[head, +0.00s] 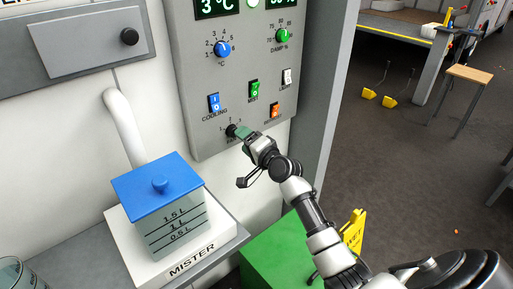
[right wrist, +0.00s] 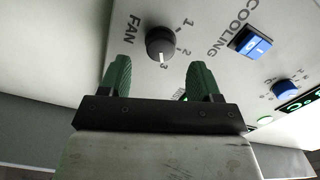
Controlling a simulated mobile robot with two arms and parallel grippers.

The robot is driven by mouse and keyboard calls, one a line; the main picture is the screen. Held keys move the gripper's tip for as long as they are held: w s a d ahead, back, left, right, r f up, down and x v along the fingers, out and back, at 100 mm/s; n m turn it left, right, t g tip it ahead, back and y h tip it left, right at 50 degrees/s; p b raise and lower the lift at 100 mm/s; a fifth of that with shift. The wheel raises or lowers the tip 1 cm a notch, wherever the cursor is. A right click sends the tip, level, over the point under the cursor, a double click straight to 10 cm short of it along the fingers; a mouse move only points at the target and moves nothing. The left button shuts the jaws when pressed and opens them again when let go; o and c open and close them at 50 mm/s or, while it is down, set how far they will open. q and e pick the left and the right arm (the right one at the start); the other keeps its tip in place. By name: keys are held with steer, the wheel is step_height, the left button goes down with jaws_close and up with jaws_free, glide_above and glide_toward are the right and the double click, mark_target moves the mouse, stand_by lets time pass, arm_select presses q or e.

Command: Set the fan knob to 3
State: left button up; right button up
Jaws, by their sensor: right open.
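The fan knob (right wrist: 160,42) is black and round, on the grey control panel (head: 190,90). In the right wrist view its white pointer line is at the 3 mark. In the head view the knob (head: 230,130) shows at the panel's lower edge, partly hidden by my gripper. My right gripper (right wrist: 160,65), with green fingers, is open and empty. Its fingertips lie to either side of the knob's line, just short of it, with no visible contact. The right gripper (head: 243,134) also shows in the head view. My left gripper is not in view.
Cooling (head: 214,102), mist (head: 255,90) and light (head: 286,77) switches and an orange switch (head: 275,110) sit close above the knob. A blue-lidded mister tank (head: 160,185) stands at lower left. A green box (head: 275,255) is below the arm.

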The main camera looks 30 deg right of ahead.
steer(key=s, duration=0.6)
steer(key=shift+d, duration=0.45)
steer(key=shift+s, duration=0.15)
